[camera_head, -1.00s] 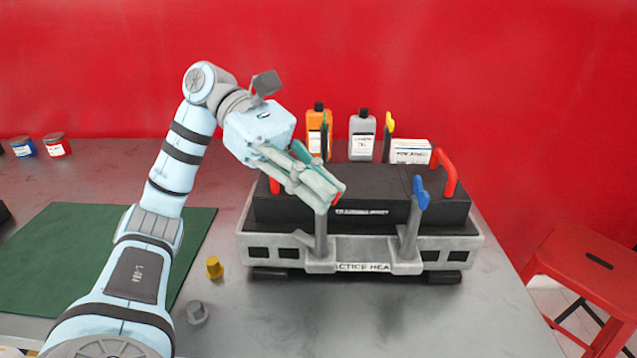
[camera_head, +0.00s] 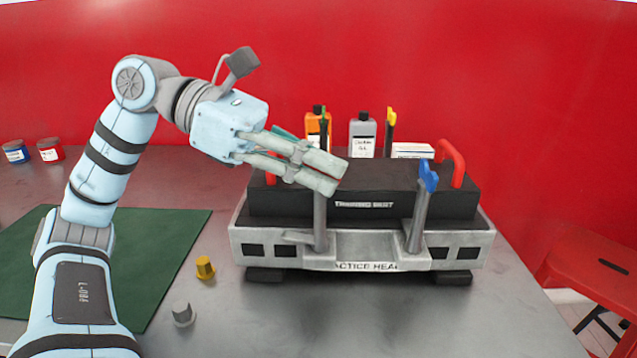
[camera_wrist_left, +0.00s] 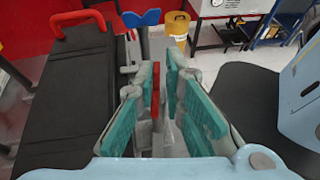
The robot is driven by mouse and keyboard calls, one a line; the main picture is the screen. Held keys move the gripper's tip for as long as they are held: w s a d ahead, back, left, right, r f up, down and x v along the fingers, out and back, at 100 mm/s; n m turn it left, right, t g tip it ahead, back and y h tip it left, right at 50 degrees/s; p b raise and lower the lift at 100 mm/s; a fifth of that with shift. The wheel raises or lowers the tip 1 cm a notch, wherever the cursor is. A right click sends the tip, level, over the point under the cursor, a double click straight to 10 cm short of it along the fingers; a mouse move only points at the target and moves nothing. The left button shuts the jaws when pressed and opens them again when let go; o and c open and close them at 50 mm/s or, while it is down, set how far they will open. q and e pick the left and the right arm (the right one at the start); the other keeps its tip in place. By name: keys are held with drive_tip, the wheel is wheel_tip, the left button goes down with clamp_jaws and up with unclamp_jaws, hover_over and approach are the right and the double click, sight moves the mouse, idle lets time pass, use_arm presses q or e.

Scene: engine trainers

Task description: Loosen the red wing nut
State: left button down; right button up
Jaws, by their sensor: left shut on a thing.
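The red wing nut shows in the left wrist view (camera_wrist_left: 155,92) as a red strip between the pads of my left gripper (camera_wrist_left: 164,88). In the head view the fingers of my left gripper (camera_head: 332,174) close over the top of the front left post (camera_head: 320,222) and hide nearly all of the nut. The post stands upright on the grey practice head (camera_head: 365,245). My left gripper is shut on the red wing nut. How far the nut has turned cannot be told. My right gripper is in neither view.
A blue wing nut (camera_head: 428,177) tops the front right post. Bottles and a white box stand behind. Yellow (camera_head: 205,267) and grey (camera_head: 183,313) pieces lie at the front left.

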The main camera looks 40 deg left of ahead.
use_arm(q)
drive_tip(key=shift+w+n+t+y+b, duration=0.1)
drive_tip(key=shift+n+t+y+b, duration=0.5)
drive_tip(key=shift+n+t, duration=0.5)
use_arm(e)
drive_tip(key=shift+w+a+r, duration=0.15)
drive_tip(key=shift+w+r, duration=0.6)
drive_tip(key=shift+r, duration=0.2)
use_arm(q)
drive_tip(key=c, duration=2)
unclamp_jaws()
drive_tip(key=shift+c, duration=0.2)
drive_tip(key=shift+o, duration=1.2)
drive_tip(key=shift+w+a+f, duration=0.1)
drive_tip(key=shift+w+a, duration=0.05)
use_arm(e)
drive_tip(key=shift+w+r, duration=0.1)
